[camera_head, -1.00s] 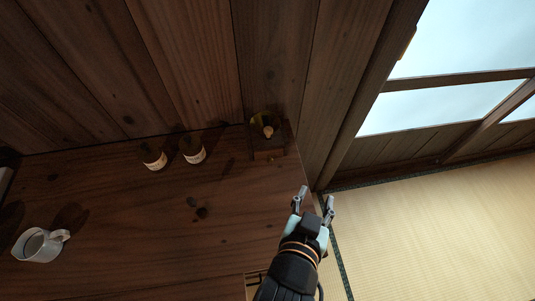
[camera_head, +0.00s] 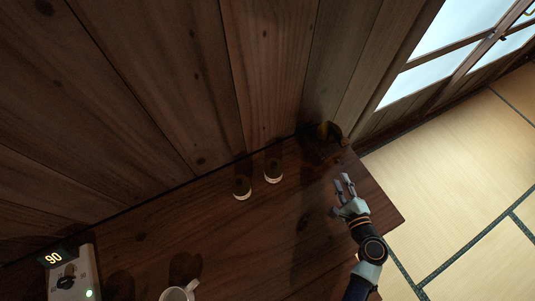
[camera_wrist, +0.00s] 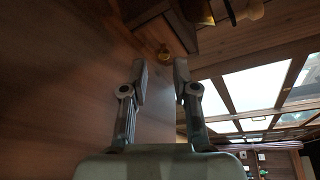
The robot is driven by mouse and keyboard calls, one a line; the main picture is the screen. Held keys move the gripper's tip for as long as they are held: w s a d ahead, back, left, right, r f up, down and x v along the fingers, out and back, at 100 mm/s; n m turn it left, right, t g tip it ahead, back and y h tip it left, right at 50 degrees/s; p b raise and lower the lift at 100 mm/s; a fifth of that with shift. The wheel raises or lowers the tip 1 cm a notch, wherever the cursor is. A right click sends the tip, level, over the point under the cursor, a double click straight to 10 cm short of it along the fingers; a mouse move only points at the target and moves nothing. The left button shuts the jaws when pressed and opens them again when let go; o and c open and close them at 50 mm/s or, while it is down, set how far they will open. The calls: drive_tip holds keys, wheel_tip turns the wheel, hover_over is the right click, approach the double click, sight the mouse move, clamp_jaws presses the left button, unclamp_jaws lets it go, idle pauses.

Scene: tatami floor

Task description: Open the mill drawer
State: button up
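The mill (camera_head: 320,146) is a small dark wooden box with a brass top, at the back right corner of the wooden counter. In the wrist view its dark body (camera_wrist: 181,28) is at the top. The drawer's outline is too dark to make out. My gripper (camera_head: 344,183) is open and empty in front of the mill.
Two labelled jars (camera_head: 242,188) (camera_head: 273,173) stand left of the mill by the wooden wall. A white mug (camera_head: 179,292) and a device (camera_head: 73,281) showing 90 are at lower left. The counter (camera_head: 230,235) is clear between; its edge drops to tatami on the right.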

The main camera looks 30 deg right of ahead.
sight(337, 163)
drive_tip(key=shift+s+d+f+m, duration=0.25)
drive_tip(key=shift+s+m, duration=0.1)
drive_tip(key=shift+m, duration=0.15)
drive_tip(key=shift+s+d, duration=0.1)
drive_tip(key=shift+d, duration=0.05)
drive_tip(key=shift+d+f, duration=0.1)
drive_tip(key=shift+d, duration=0.1)
drive_tip(key=b+x, duration=0.1)
drive_tip(key=x, duration=0.6)
drive_tip(key=shift+w+d+b, duration=0.2)
drive_tip(key=shift+d+b, duration=0.05)
drive_tip(key=shift+b, duration=0.15)
clamp_jaws()
drive_tip(key=shift+a, duration=0.1)
